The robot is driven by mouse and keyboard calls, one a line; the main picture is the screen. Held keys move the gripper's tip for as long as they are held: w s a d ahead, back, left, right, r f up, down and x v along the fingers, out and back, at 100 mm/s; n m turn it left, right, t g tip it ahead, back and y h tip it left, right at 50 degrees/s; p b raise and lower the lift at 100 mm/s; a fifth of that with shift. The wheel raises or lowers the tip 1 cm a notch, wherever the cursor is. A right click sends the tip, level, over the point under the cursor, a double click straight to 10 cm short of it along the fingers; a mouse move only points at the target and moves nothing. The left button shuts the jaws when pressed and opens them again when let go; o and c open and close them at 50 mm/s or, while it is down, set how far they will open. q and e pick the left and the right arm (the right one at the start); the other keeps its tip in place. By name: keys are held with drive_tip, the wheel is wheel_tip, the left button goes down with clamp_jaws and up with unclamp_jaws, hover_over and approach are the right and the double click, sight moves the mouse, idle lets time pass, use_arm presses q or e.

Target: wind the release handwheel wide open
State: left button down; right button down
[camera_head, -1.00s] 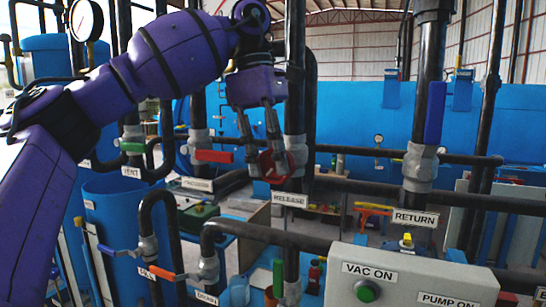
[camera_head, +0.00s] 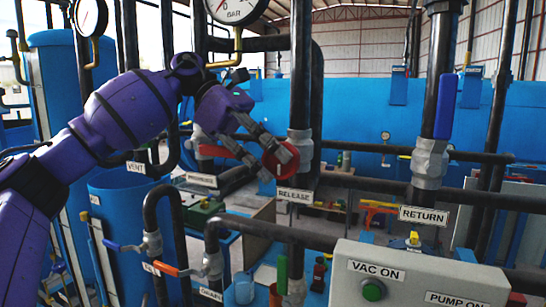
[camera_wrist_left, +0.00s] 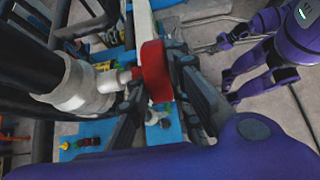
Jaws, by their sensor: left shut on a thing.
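The red release handwheel (camera_head: 268,166) sits on a grey valve body (camera_head: 302,150) on a black vertical pipe, above the white RELEASE label (camera_head: 295,195). My left gripper (camera_head: 280,158) reaches it from the upper left, its fingers slanting down to the right, and is shut on the wheel's rim. In the left wrist view the red handwheel (camera_wrist_left: 155,70) lies between the two fingers (camera_wrist_left: 155,88), with the grey valve body (camera_wrist_left: 85,92) to its left. The fingers hide part of the wheel in the head view.
A pressure gauge (camera_head: 236,8) hangs above my left arm. The grey control box (camera_head: 420,275) with a green VAC ON button stands at the lower right. The RETURN valve with its blue lever (camera_head: 445,106) is to the right. Black pipes crowd the space around the wheel.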

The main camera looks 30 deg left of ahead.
use_arm(q)
drive_tip(key=shift+r, duration=0.1)
idle(0.3)
drive_tip(key=c, duration=1.6)
unclamp_jaws()
drive_tip(key=shift+c, duration=0.2)
drive_tip(key=shift+o, duration=0.3)
drive_tip(key=v, duration=1.2)
drive_tip(key=shift+f, duration=0.3)
